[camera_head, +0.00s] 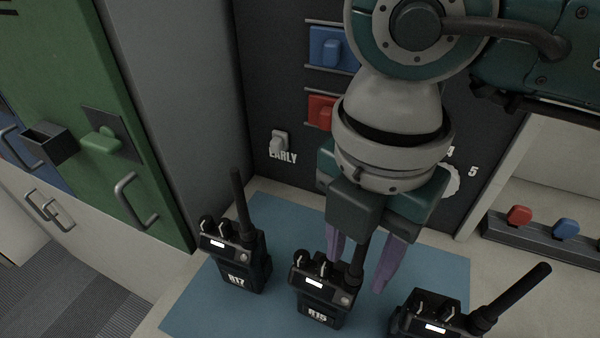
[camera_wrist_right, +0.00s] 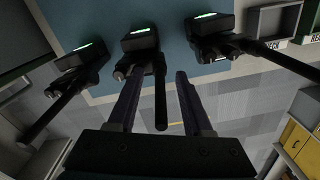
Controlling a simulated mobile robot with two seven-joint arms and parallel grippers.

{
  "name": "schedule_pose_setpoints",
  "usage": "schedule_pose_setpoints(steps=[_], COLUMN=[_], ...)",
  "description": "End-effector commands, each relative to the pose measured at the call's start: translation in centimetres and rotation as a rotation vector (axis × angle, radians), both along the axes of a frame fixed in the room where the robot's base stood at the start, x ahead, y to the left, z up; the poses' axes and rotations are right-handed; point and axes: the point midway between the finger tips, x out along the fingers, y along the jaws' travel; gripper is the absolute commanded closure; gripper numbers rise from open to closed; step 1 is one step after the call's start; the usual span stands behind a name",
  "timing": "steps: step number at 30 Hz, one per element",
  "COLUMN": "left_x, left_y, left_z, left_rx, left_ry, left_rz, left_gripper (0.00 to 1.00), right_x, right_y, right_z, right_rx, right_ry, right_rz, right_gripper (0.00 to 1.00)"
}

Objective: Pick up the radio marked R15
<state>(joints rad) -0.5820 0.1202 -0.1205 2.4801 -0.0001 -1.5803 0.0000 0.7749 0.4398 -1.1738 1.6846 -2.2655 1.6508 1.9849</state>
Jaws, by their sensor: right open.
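The radio marked R15 (camera_head: 318,296) is black and stands upright in the middle of a blue mat (camera_head: 195,309), with its antenna up on its right side. My right gripper (camera_head: 362,268) is open, with its purple fingers pointing down just behind and above R15. The antenna shows between the fingers in the head view; contact cannot be told. In the right wrist view, the middle radio (camera_wrist_right: 142,42) and its antenna lie just ahead of and between the open fingers (camera_wrist_right: 157,80). My left gripper is not in view.
Radio R17 (camera_head: 236,262) stands left of R15 with its antenna up. Another radio (camera_head: 431,318) stands at the right, its antenna slanting right. A dark panel (camera_head: 270,60) with switches rises behind the mat. A green cabinet (camera_head: 85,80) is at the left.

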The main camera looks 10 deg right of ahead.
Motion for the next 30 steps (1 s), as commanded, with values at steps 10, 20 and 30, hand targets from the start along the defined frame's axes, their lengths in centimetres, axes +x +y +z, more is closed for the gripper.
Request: schedule_pose_setpoints(steps=[10,20,30], left_x=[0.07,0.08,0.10], left_y=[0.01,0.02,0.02], left_z=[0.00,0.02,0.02], left_rx=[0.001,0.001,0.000], left_ry=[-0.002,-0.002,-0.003], left_rz=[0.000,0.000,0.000], left_gripper=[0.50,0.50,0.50], right_x=[0.01,0.01,0.00], right_y=[0.03,0.04,0.04], right_z=[0.06,0.07,0.08], right_rx=[0.001,0.001,0.001], right_ry=[0.000,0.001,0.001], right_rz=[0.000,0.000,0.001], right_gripper=[0.79,1.00,1.00])
